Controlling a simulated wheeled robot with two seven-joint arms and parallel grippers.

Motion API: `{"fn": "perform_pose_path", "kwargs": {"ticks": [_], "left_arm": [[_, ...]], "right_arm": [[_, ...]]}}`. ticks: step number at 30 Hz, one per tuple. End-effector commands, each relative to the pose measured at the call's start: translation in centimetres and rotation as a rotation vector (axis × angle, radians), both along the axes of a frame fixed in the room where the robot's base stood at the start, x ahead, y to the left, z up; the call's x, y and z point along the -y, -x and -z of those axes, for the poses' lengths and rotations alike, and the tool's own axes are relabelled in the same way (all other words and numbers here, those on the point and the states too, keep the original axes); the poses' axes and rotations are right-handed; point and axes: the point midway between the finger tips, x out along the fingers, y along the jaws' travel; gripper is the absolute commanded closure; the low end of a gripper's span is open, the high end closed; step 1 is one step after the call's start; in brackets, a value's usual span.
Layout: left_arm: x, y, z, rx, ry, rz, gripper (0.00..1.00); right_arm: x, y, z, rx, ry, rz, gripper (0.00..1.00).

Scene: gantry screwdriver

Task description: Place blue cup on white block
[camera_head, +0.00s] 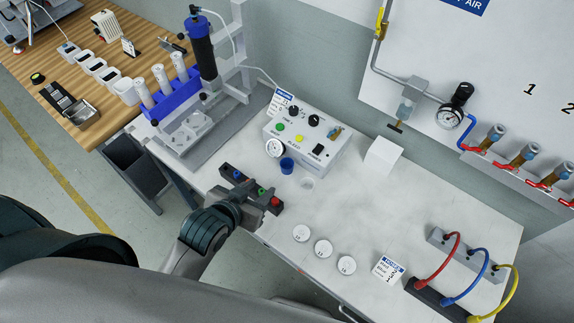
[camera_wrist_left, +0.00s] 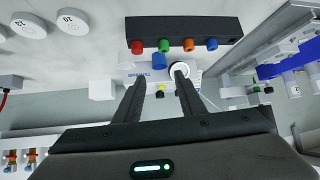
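The small blue cup (camera_head: 287,165) stands upright on the white bench top, just in front of the control box. The white block (camera_head: 382,157) stands to its right, near the back of the bench; a pale block (camera_wrist_left: 102,90) in the left wrist view appears to be the same one. My left gripper (camera_head: 252,195) is above the dark button strip, to the lower left of the cup. In the left wrist view its two fingers (camera_wrist_left: 160,76) are apart with nothing between them, and the cup (camera_wrist_left: 159,61) shows just beyond the tips. My right gripper is not in view.
The dark strip with coloured buttons (camera_head: 236,174) lies beside my left gripper. The control box (camera_head: 305,138) with gauge is behind the cup. Several white discs (camera_head: 323,248) and a cable block (camera_head: 436,298) are to the right. Bench between cup and block is mostly clear.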

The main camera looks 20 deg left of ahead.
Motion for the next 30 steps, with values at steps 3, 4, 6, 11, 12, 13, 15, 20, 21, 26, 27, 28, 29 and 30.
{"fn": "perform_pose_path", "kwargs": {"ticks": [3,4,6,11,12,13,15,20,21,26,27,28,29,30], "left_arm": [[0.2,-0.7,-1.2,0.038,0.011,0.001,0.63],[0.3,-0.8,-1.2,0.04,0.012,0.002,0.63],[0.3,-0.8,-1.2,0.041,0.012,0.002,0.63],[0.3,-0.8,-1.2,0.04,0.012,0.002,0.63],[0.3,-0.8,-1.2,0.04,0.012,0.002,0.63],[0.3,-0.8,-1.1,0.039,0.011,0.002,0.63],[0.3,-1.0,-1.0,0.04,0.012,0.002,0.63],[0.5,-2.1,-0.3,0.039,0.011,0.001,0.63],[0.5,-2.5,0.1,0.038,0.011,0.001,0.63],[0.9,-4.5,1.5,0.038,0.012,0.002,0.63],[0.9,-5.0,1.9,0.038,0.012,0.002,0.63],[1.0,-5.4,2.2,0.038,0.012,0.002,0.63],[1.1,-5.7,2.5,0.038,0.012,0.002,0.63],[1.1,-6.2,2.9,0.038,0.011,0.002,0.63]], "right_arm": [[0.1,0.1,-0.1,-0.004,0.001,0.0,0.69],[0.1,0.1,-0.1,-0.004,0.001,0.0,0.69],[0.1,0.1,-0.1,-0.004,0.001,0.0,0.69],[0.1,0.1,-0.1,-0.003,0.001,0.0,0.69],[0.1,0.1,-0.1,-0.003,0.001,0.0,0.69],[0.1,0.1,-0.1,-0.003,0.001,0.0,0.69],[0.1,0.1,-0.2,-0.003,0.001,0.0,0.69],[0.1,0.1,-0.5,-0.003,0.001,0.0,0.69],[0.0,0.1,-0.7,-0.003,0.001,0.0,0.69],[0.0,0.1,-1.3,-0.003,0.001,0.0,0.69],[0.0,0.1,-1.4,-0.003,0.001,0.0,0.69],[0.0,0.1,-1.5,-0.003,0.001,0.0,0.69],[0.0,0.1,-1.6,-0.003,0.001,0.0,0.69],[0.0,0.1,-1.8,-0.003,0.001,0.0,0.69]]}}
